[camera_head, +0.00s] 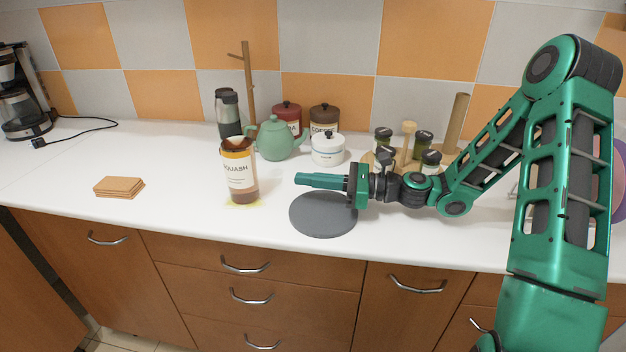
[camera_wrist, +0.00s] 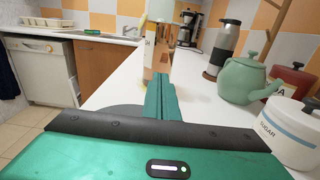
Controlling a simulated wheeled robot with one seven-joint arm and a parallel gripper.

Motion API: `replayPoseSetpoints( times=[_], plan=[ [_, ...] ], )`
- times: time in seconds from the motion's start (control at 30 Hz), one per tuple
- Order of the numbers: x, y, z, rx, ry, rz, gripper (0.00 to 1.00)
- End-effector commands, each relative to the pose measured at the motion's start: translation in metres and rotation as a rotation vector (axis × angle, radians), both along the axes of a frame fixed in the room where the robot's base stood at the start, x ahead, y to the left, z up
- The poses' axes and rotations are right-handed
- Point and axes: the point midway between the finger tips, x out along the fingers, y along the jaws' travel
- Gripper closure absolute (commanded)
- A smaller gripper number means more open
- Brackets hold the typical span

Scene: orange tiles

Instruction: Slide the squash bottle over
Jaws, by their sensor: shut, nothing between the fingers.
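The squash bottle (camera_head: 239,174) stands upright on the white counter, left of my gripper in the head view. It has an orange-brown top and base and a white label reading "SQUASH". In the wrist view the bottle (camera_wrist: 157,52) stands straight ahead of the fingers, its lower part hidden by them. My gripper (camera_head: 297,179) is shut and empty, pointing left at the bottle. A clear gap lies between the fingertips and the bottle in the head view. The shut fingers also show in the wrist view (camera_wrist: 160,85).
A grey round mat (camera_head: 323,222) lies below my gripper. A green teapot (camera_head: 277,142) and a sugar jar (camera_head: 328,152) stand behind, with a flask (camera_head: 229,115). Cork coasters (camera_head: 119,187) lie to the left. The counter between coasters and bottle is clear.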

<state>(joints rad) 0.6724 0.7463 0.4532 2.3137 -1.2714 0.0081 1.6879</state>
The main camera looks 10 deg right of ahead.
Motion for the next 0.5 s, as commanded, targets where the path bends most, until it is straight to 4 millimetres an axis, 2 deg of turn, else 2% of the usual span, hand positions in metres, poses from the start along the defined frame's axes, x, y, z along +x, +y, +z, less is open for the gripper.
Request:
replayPoseSetpoints(
  times=[0.3, 0.5],
  plan=[
    [0.021, 0.054, 0.001, 0.001, -0.003, 0.000, 1.00],
    [0.030, 0.078, 0.001, 0.000, -0.002, -0.002, 1.00]
  ],
)
